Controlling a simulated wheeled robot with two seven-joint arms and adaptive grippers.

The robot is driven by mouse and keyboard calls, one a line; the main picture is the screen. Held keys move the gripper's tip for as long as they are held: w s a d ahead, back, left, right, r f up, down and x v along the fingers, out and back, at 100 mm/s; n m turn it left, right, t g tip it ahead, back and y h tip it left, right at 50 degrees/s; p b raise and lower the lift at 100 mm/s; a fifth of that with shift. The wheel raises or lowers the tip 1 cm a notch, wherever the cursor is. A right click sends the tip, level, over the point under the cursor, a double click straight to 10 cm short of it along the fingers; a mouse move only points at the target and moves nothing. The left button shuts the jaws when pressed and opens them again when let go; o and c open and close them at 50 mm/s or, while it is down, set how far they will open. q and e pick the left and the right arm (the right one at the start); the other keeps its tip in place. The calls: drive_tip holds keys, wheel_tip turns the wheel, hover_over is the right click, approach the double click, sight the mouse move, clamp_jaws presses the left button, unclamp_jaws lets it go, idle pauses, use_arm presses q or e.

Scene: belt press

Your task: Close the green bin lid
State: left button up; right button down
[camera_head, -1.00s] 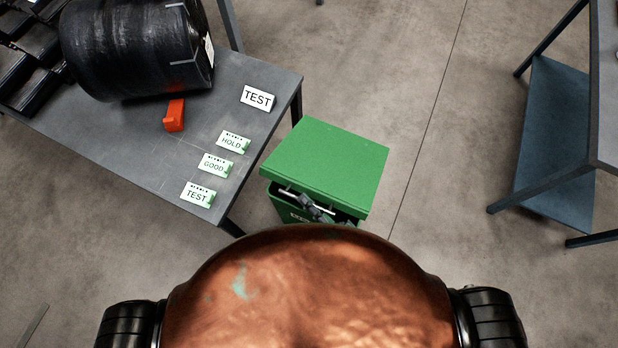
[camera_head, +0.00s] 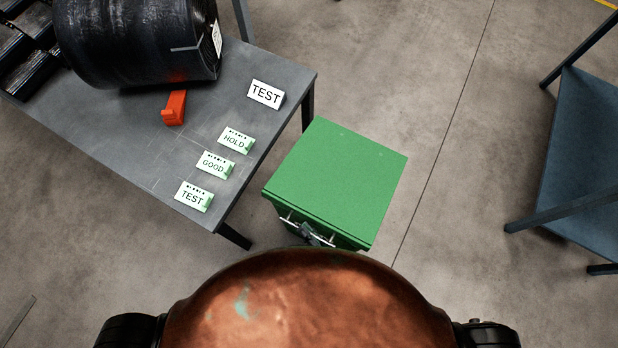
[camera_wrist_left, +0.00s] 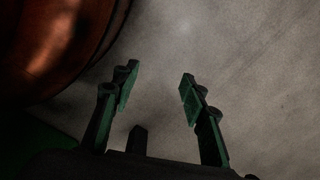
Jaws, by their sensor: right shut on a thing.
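The green bin lid (camera_head: 336,182) lies over the top of the green bin (camera_head: 352,243), beside the table. A thin metal handle bar (camera_head: 289,222) runs along the lid's near edge. My right gripper (camera_head: 312,236) is at this bar and shut on it; its fingertips are small and partly hidden in the head view. Only a narrow dark line shows between lid and bin front, and I cannot tell whether they touch. My left gripper (camera_wrist_left: 155,92) is open and empty in the left wrist view, above the floor.
A grey table (camera_head: 130,130) at left holds a large black roll (camera_head: 140,40), an orange block (camera_head: 174,107) and several label signs (camera_head: 266,94). A blue-grey shelf frame (camera_head: 590,150) stands at right. Between them the floor (camera_head: 450,130) is clear.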

use_arm(q)
drive_tip(key=w+d+r+b, duration=0.2)
drive_tip(key=w+r, duration=0.2)
drive_tip(key=r, duration=0.3)
drive_tip(key=shift+d+r, duration=0.2)
drive_tip(key=shift+r, duration=0.2)
use_arm(e)
drive_tip(key=shift+n+y, duration=0.3)
drive_tip(key=shift+n, duration=0.4)
drive_tip(key=f, duration=0.4)
drive_tip(key=shift+s+a, duration=0.15)
drive_tip(key=shift+s, duration=0.05)
use_arm(q)
drive_tip(key=shift+w, duration=0.1)
use_arm(e)
drive_tip(key=c, duration=2.3)
unclamp_jaws()
drive_tip(key=v, duration=0.7)
drive_tip(key=shift+s+d+f, duration=0.1)
drive_tip(key=shift+s+d, duration=0.05)
drive_tip(key=shift+d, duration=0.05)
drive_tip(key=shift+c, duration=0.8)
